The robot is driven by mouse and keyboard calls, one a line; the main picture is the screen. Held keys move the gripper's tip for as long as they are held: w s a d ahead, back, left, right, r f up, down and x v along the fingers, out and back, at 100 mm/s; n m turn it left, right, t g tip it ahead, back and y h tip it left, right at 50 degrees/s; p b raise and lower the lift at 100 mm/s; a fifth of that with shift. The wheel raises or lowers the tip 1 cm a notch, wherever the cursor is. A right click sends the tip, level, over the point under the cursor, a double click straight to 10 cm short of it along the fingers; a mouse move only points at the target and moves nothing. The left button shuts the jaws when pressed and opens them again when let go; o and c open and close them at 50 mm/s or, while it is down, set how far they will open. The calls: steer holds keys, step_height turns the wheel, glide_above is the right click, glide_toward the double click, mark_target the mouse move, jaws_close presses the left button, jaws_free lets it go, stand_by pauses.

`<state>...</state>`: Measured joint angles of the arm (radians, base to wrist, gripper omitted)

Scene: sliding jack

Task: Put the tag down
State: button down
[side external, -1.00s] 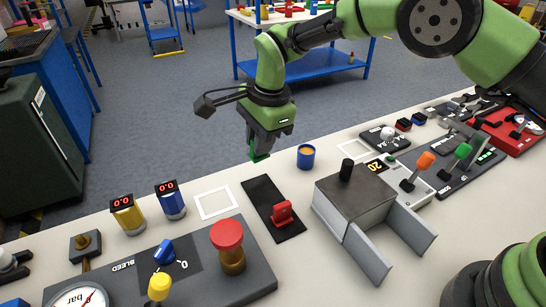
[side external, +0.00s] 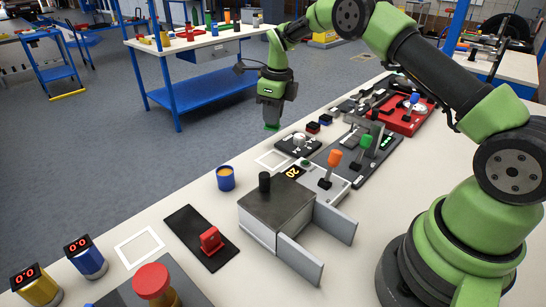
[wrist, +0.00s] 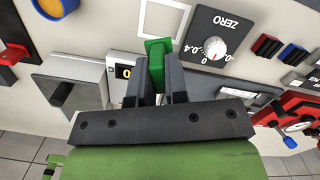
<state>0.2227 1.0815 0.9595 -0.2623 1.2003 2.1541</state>
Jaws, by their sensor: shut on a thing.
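The green tag (wrist: 155,52) is gripped between the two fingers of my gripper (wrist: 157,70) in the wrist view. In the side view the tag (side external: 271,127) shows as a small green end below my gripper (side external: 271,119). My gripper points down and appears to hold the tag above the bench, near a white square outline (side external: 274,160). The height of the tag above the bench is hard to tell.
A grey box with a black knob (side external: 264,182), a blue cup (side external: 226,179) and a dial panel marked ZERO (wrist: 222,32) stand nearby. A black track with a red slider (side external: 210,240) and a second white outline (side external: 139,248) lie at lower left.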

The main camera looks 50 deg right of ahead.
step_height(320, 180, down, 10)
steer(key=shift+d+r, duration=0.1)
steer(key=shift+r, duration=0.15)
steer(key=shift+f, duration=0.1)
steer(key=c, duration=1.1)
jaws_free()
